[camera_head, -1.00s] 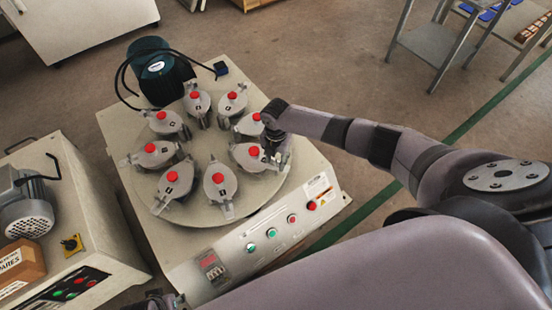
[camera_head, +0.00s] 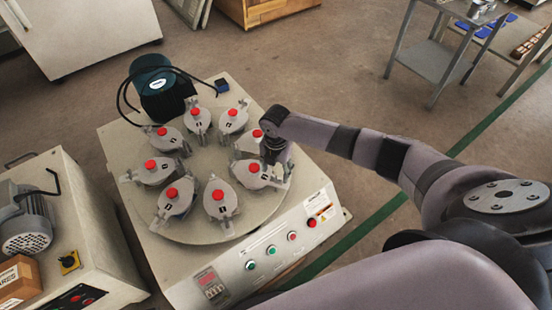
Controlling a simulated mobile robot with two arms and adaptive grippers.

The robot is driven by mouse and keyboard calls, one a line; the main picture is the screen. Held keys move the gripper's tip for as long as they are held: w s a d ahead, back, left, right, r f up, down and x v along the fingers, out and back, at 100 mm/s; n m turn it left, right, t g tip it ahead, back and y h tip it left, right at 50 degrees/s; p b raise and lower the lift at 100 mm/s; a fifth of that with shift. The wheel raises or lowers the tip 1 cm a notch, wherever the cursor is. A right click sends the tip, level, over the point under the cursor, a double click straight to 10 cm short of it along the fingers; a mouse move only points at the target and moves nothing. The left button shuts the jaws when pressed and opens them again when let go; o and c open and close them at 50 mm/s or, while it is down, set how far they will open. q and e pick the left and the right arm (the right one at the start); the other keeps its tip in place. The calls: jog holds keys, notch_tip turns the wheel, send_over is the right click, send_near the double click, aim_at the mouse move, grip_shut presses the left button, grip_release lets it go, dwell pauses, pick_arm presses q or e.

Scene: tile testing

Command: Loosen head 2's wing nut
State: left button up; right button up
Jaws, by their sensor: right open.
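A round grey turntable (camera_head: 200,236) on a cream machine carries a ring of several grey clamp-like heads with red knobs. My right gripper (camera_head: 280,168) points down at the right-front head (camera_head: 254,174), over its outer right side. It is open; its fingers partly hide that head's outer end, so I cannot tell whether they touch the wing nut there. The small black marks on the heads are too small to read, so I cannot tell which is head 2. My left gripper is not in view.
A dark green motor (camera_head: 158,84) with black cables stands at the machine's back. The front panel (camera_head: 262,248) has several buttons. A second cream machine (camera_head: 82,222) stands at left. A metal side table (camera_head: 438,58) stands at back right, with open floor before it.

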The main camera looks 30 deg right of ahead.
aim_at(276, 178)
notch_tip(276, 178, up, 8)
dwell(0.6)
